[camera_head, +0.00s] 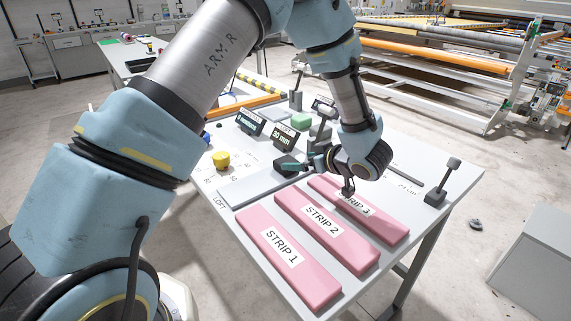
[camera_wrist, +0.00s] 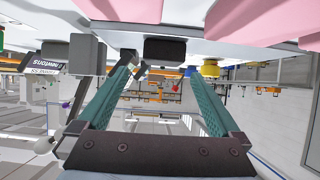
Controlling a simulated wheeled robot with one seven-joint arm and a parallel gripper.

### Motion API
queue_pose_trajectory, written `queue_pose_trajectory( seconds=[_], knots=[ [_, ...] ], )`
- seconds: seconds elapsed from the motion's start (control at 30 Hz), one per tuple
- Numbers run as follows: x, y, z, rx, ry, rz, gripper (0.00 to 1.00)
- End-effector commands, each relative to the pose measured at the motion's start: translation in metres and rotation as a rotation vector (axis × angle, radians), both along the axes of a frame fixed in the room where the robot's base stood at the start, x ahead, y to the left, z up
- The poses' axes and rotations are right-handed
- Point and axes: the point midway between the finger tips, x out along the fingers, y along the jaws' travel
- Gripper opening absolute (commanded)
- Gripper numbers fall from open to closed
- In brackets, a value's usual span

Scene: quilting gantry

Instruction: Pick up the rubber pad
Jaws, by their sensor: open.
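A small dark block that looks like the rubber pad (camera_wrist: 165,50) shows in the wrist view against the pale table surface, which appears upside down at the top. It lies ahead of my gripper (camera_wrist: 166,66), between the lines of its two teal fingers. The fingers are apart, with nothing held between them. In the head view a dark block (camera_head: 286,160) sits on the table beside a teal finger of my gripper (camera_head: 296,166), low over the table. I cannot tell from there whether the finger touches it.
Pink strips labelled STRIP 1 (camera_head: 283,250), STRIP 2 (camera_head: 325,225) and STRIP 3 (camera_head: 375,218) lie in front.

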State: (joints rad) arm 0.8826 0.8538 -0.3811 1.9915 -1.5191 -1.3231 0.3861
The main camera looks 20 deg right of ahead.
Motion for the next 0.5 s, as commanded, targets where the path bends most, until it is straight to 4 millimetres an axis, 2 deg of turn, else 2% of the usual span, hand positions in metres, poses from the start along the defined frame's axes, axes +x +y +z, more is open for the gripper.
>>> queue_pose_trajectory(
  seconds=[0.1, 0.27, 0.5],
  knots=[
    [0.012, 0.004, -0.006, -0.001, 0.002, 0.0, 1.0],
    [0.02, 0.007, -0.01, -0.002, 0.002, 0.0, 1.0],
    [0.047, 0.02, -0.026, -0.002, 0.002, 0.002, 1.0]
  ],
)
